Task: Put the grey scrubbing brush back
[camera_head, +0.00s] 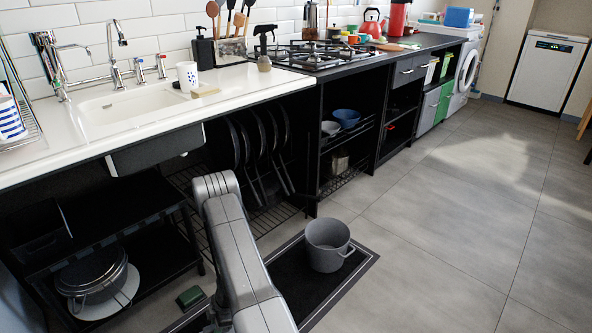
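My arm rises from the bottom edge to an elbow in front of the sink counter. My gripper is not in view. No grey scrubbing brush can be made out for certain. A small greyish, round-topped object (264,62) stands on the counter by the black spray bottle (265,38); it is too small to tell whether it is the brush. The white counter (95,153) holds the sink (125,104). A beige block (205,92) lies at the sink's right edge, close to a white patterned cup (187,75).
A grey pot (326,246) stands on a dark mat (300,284) on the floor. Pans hang under the counter. The gas hob (318,56) is farther right. The grey floor (450,215) at right is clear.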

